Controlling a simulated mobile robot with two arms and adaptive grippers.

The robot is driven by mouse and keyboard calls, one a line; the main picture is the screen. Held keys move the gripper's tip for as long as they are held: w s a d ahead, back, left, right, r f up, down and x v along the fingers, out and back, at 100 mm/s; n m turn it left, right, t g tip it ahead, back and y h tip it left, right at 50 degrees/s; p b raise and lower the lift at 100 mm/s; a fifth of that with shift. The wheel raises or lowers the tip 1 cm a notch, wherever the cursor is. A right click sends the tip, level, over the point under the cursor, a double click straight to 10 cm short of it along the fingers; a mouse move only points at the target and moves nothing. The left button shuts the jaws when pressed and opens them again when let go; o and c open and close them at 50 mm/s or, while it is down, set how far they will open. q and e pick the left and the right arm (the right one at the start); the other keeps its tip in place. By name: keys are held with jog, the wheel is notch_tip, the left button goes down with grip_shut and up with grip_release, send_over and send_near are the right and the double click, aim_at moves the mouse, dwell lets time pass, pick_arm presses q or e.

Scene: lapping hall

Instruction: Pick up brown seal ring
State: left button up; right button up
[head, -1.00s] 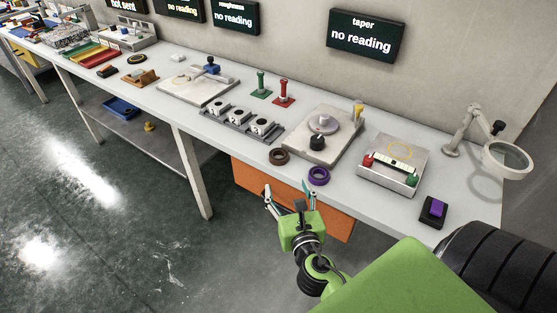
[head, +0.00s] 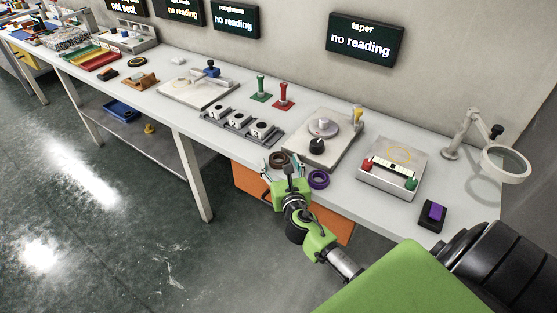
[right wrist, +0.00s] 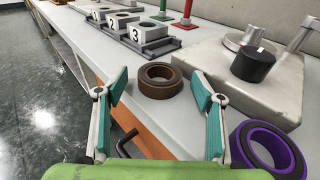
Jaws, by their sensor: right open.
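The brown seal ring (head: 279,158) lies flat near the front edge of the white bench. In the right wrist view the brown ring (right wrist: 160,80) sits ahead of the fingertips, centred in the gap between them. My right gripper (head: 284,172) is open and empty at the bench's front edge, just short of the ring. Its two teal-padded fingers (right wrist: 160,97) are spread wide in the right wrist view. In the head view the gripper hides a little of the ring's near side. My left gripper is not in view.
A purple ring (head: 318,179) lies just right of the brown one, close to my right finger. Behind are a grey plate with a black knob (head: 317,146) and a rack of numbered white blocks (head: 240,122). An orange cabinet (head: 330,222) stands below the bench.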

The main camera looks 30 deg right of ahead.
jog(key=shift+c, duration=0.3)
jog(key=shift+w, duration=0.1)
jog(key=c, duration=1.1)
jog(key=shift+c, duration=0.2)
